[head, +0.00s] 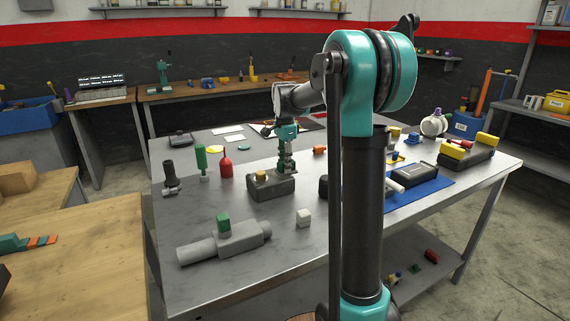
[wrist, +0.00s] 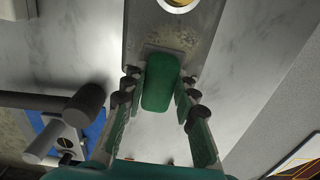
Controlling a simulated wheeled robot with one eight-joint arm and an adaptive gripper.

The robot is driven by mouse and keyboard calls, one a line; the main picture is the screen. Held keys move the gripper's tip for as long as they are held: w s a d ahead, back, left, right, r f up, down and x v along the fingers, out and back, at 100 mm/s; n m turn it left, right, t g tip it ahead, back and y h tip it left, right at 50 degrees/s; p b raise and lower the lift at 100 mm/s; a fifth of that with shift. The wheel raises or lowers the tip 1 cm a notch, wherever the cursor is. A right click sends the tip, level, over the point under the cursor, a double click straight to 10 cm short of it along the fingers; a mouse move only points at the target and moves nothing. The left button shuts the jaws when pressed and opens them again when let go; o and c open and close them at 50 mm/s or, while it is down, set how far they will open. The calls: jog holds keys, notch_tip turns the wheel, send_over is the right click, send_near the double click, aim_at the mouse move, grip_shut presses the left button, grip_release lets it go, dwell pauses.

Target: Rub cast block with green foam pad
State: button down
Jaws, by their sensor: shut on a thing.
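My gripper (head: 286,163) is over the right end of a dark grey block (head: 268,190) with a yellow round part on top, likely the cast block. In the wrist view my gripper (wrist: 160,90) is shut on the green foam pad (wrist: 161,78), with a finger on each side. The pad's far end lies over the grey block (wrist: 150,28), beside a pale speckled patch (wrist: 175,40) on its top. The yellow part (wrist: 178,2) is beyond that patch. I cannot tell whether the pad touches the block.
A blue mat (head: 425,194) lies right.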

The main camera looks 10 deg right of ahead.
aim_at(272, 176)
jog(key=shift+a, duration=0.15)
jog(key=shift+s+a+r, duration=0.1)
jog(key=shift+s+a, duration=0.2)
jog(key=shift+a, duration=0.4)
jog(key=shift+s+a+f, duration=0.1)
jog(key=shift+s+a, duration=0.2)
jog(key=shift+a, duration=0.55)
jog(key=shift+s+a+f, duration=0.1)
jog(key=shift+s+a, duration=0.15)
jog(key=shift+a, duration=0.55)
jog(key=shift+w+d+r, duration=0.2)
jog(key=shift+w+d, duration=0.05)
jog(key=shift+d, duration=0.35)
jog(key=shift+w+d+f, duration=0.1)
jog(key=shift+w+d, duration=0.1)
jog(key=shift+d, duration=0.45)
jog(key=shift+w+d, duration=0.2)
jog(key=shift+d, duration=0.4)
jog(key=shift+w+d+f, duration=0.1)
jog(key=shift+w+d, duration=0.1)
jog(key=shift+d, duration=0.45)
